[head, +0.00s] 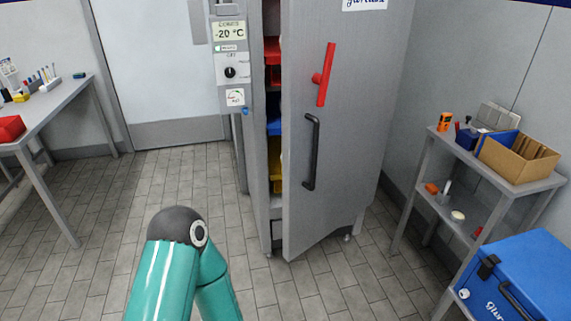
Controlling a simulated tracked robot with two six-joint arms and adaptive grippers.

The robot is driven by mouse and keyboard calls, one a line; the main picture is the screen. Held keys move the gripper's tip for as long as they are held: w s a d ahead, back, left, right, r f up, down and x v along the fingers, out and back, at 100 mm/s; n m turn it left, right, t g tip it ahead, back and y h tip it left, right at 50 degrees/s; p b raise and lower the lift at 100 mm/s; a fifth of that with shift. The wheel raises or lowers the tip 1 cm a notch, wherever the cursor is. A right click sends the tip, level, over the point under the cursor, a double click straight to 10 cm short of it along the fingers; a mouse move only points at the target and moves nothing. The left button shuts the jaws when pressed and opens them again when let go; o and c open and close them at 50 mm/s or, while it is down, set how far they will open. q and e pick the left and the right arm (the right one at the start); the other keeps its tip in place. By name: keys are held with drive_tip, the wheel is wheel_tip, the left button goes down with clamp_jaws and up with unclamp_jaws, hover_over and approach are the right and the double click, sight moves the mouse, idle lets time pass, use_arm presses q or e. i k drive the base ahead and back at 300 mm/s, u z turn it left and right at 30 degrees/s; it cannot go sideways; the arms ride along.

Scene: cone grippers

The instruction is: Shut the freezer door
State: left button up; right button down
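The grey freezer door (346,120) stands partly open in the middle of the head view. A gap at its left side shows the inside of the freezer, with red bins (272,52), blue bins (275,114) and yellow bins (275,165). The door carries a black vertical handle (313,152) and a red lever (326,75) above it. A teal arm of mine with a dark joint cap is at the bottom, left of the door and apart from it. Neither gripper is in the picture.
A grey shelf (470,170) with a cardboard box (518,156) stands at the right. A blue cooler (525,270) is at the lower right. A table (52,101) stands at the left. The tiled floor (110,200) before the freezer is clear.

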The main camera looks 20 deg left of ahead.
sight(333, 153)
drive_tip(key=u, duration=0.7)
drive_tip(key=i, duration=1.55)
drive_tip(key=z, duration=0.65)
